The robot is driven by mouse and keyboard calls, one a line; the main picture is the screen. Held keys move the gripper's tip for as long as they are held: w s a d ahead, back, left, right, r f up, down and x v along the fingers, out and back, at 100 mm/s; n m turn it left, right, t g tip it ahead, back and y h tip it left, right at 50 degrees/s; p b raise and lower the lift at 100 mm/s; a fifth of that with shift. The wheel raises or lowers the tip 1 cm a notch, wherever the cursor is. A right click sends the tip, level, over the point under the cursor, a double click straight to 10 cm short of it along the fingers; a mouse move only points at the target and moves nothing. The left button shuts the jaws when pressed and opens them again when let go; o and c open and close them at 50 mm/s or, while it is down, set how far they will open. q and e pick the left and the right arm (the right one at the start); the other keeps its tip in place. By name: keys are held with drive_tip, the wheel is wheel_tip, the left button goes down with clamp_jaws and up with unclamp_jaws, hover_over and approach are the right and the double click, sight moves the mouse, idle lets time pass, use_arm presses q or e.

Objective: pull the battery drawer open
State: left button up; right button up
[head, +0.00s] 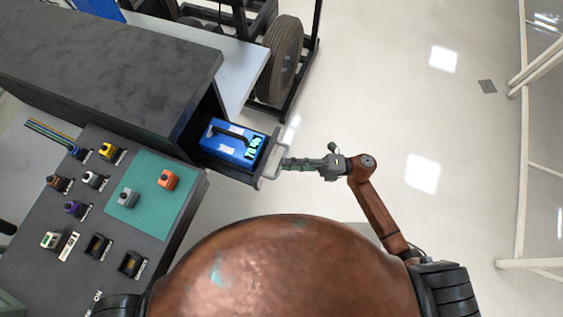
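The battery drawer (222,171) stands out from the dark cabinet, open, at the picture's centre. A blue battery (233,144) with a black carry strap and a lit green display lies in it. A light grey bar handle (270,164) runs across the drawer's front. My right gripper (286,164) reaches in from the right, with its narrow fingers close together and their tips at the handle. It appears shut on the handle; the tips are small here. My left gripper is not in view.
A dark cabinet top (110,75) lies at upper left. A bench panel (130,200) with coloured plugs and a green mat (152,200) is at left. A rack with a wheel (280,60) stands beyond the drawer. The floor (400,120) at right is clear.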

drive_tip(key=d+f, duration=0.1)
drive_tip(key=d, duration=0.8)
drive_tip(key=shift+s+f, duration=0.3)
drive_tip(key=shift+d, duration=0.1)
